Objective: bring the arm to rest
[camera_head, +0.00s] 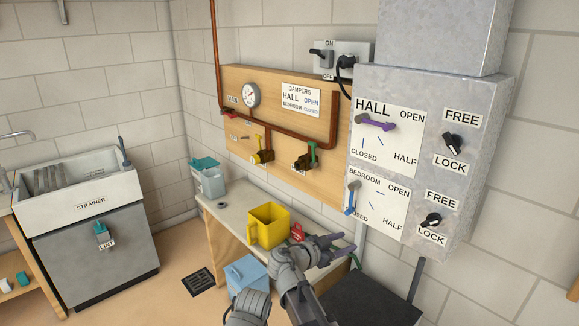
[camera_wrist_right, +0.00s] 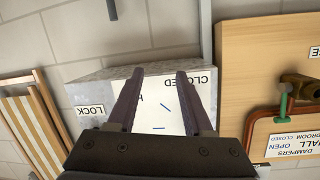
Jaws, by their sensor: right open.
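My right gripper (camera_head: 340,247) is in the lower middle of the head view, in front of the wall below the metal duct box. Its purple-grey fingers point right, apart and with nothing between them. In the right wrist view the two open fingers (camera_wrist_right: 160,78) stand in front of a white dial plate (camera_wrist_right: 165,105), seen upside down, with a clear gap between them. I do not see my left gripper.
The metal duct box (camera_head: 480,95) has a purple hall handle (camera_head: 376,123) and a blue bedroom lever (camera_head: 350,198). A yellow jug (camera_head: 268,225) stands on the bench (camera_head: 228,212) near my right arm. A light-blue container (camera_head: 247,275) is below. A dark surface (camera_head: 375,300) lies at lower right.

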